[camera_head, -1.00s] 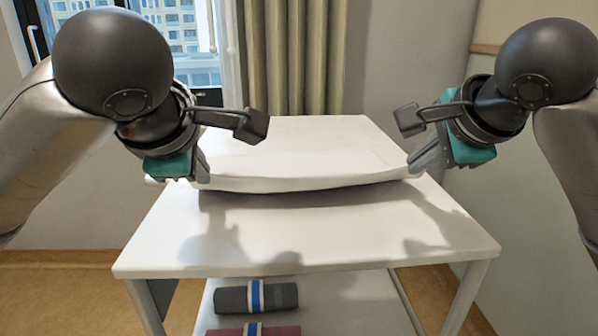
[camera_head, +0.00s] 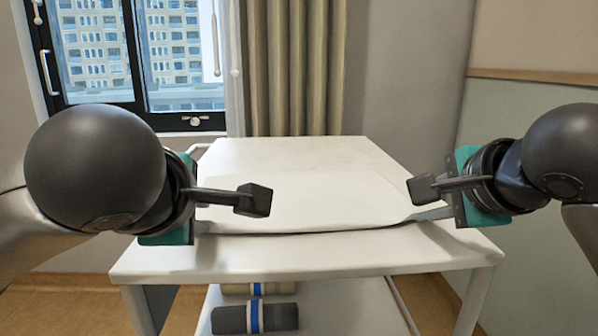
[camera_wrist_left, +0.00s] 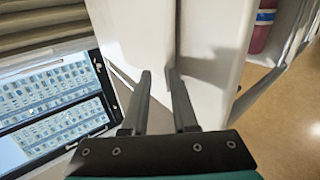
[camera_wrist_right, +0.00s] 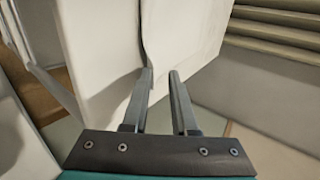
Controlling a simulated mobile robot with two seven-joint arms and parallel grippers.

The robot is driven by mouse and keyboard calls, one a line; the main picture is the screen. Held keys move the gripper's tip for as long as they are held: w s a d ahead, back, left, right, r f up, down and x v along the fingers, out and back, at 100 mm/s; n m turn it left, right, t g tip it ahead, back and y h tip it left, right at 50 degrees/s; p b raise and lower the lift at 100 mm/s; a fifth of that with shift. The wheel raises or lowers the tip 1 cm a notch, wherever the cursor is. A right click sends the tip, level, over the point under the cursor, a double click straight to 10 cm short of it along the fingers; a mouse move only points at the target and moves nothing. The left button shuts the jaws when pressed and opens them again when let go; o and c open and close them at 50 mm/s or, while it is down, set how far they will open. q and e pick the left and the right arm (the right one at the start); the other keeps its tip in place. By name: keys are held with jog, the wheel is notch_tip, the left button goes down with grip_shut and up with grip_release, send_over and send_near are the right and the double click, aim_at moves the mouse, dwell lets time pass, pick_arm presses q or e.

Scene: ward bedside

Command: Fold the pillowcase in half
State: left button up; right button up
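The white pillowcase (camera_head: 300,203) lies spread over the white table top, with its near edge running between my two grippers. A dark line shows under that edge; I cannot tell whether it touches the table all along. My left gripper (camera_wrist_left: 160,78) is at the left end of the near edge, its two fingers apart with a gap between the tips. My right gripper (camera_wrist_right: 162,76) is at the right end, its fingers also apart. The cloth's edge is close to one fingertip in each wrist view.
The white table (camera_head: 300,258) has a bare strip in front of the cloth. A lower shelf holds a dark roll with a blue-and-white band (camera_head: 255,318) and another roll behind it. A window (camera_head: 140,55) and curtain (camera_head: 290,70) stand behind, and a wall is at right.

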pick_arm(q)
jog(key=o, duration=0.4)
pick_arm(e)
jog(key=o, duration=0.4)
pick_arm(q)
jog(key=s+r, duration=0.4)
jog(key=r, duration=0.5)
pick_arm(e)
jog(key=s+r, duration=0.4)
jog(key=r, duration=0.5)
pick_arm(q)
jog(key=shift+r, duration=0.1)
pick_arm(e)
jog(key=shift+r, duration=0.1)
